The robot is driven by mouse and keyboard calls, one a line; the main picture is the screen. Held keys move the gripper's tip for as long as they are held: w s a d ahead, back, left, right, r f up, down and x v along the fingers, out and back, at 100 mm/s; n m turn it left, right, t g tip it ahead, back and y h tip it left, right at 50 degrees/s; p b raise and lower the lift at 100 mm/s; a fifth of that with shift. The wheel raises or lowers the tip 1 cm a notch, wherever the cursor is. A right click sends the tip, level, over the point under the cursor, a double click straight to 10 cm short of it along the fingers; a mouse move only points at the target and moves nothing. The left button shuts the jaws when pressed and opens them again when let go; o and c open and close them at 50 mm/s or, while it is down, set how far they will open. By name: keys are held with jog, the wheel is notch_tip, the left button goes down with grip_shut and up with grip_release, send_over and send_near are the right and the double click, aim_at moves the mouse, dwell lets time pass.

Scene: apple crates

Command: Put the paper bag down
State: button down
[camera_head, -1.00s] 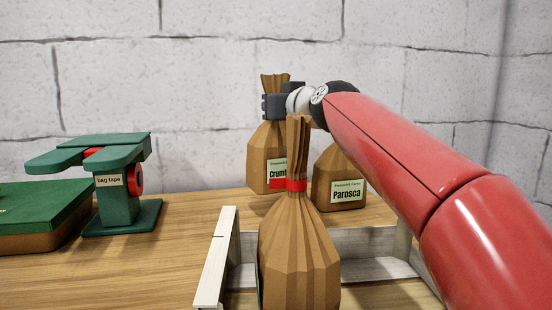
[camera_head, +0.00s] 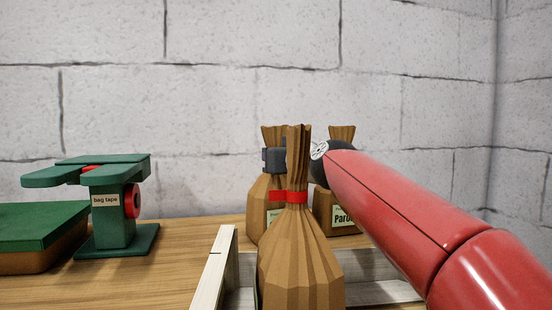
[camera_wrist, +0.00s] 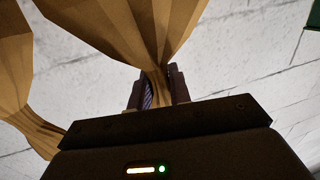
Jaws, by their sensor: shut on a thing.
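My gripper (camera_head: 273,160) is shut on the gathered neck of a brown paper bag (camera_head: 260,205) behind the front bag. The held bag is upright, its base at or close to the wooden table; I cannot tell whether it touches. Its label is mostly hidden by the front bag. In the wrist view the fingers (camera_wrist: 158,88) pinch the neck of the held bag (camera_wrist: 130,25). A second paper bag (camera_head: 322,205), with a label starting "Par", stands just right of it.
A front paper bag with red tape (camera_head: 300,255) blocks part of the view, at a pale wooden crate (camera_head: 215,265). A green bag tape stand (camera_head: 115,225) and a green-topped box (camera_head: 35,230) are at left. Bare table (camera_head: 180,265) lies between. A block wall (camera_head: 220,100) is behind.

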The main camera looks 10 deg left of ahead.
jog(key=c, duration=1.3)
grip_release()
jog(key=shift+r+p, duration=0.15)
jog(key=shift+p, duration=0.15)
jog(key=shift+r+p, duration=0.2)
jog(key=shift+p, duration=0.2)
jog(key=b+v, duration=0.3)
jog(key=v, duration=0.4)
jog(key=shift+s+r+b, duration=0.25)
jog(key=shift+s+b, duration=0.05)
jog(key=shift+s, duration=0.15)
jog(key=shift+d, duration=0.1)
